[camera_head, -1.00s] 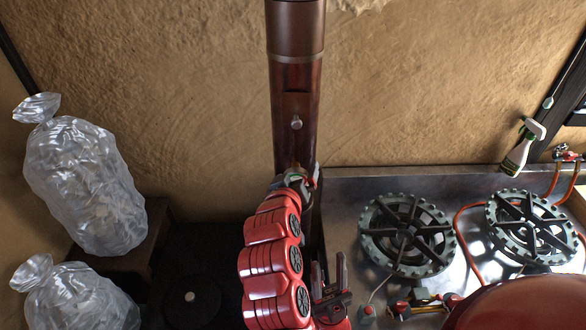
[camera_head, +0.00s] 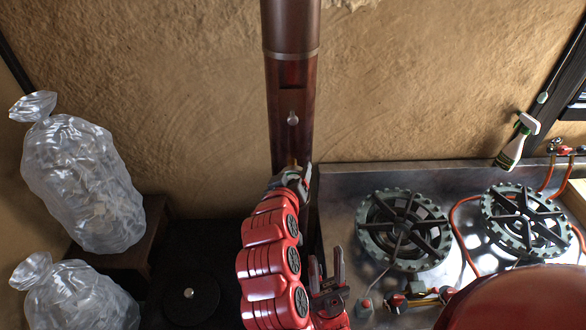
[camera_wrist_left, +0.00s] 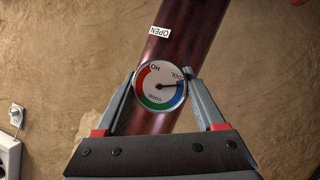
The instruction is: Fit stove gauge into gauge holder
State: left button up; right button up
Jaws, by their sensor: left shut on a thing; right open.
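The stove gauge (camera_wrist_left: 160,86) is a round white dial with red, green and blue bands and a dark needle. My left gripper (camera_head: 297,172) is shut on it, one finger at each side, and the dial faces the wrist camera. The gauge is mostly hidden by the gripper in the head view. Behind it rises the dark red-brown stove pipe (camera_head: 291,150), which also shows in the left wrist view (camera_wrist_left: 180,45). I cannot make out the gauge holder or whether the gauge touches the pipe. My right gripper (camera_head: 327,262) is open and empty, below the left one.
A silver knob (camera_head: 292,118) sticks out of the pipe above my left gripper. Two gas burners (camera_head: 403,230) (camera_head: 527,220) stand on the metal counter at right, with a spray bottle (camera_head: 517,142) behind. Filled clear bags (camera_head: 82,185) (camera_head: 72,298) are at left.

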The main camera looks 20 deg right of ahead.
pick_arm(q)
jog(key=s+a+p, duration=0.2)
jog(key=s+p, duration=0.6)
jog(key=s, duration=0.1)
jog(key=shift+a+f+p, duration=0.2)
jog(key=shift+a+p, duration=0.05)
jog(key=shift+p, duration=0.1)
dwell(0.8)
jog(key=shift+f, duration=0.1)
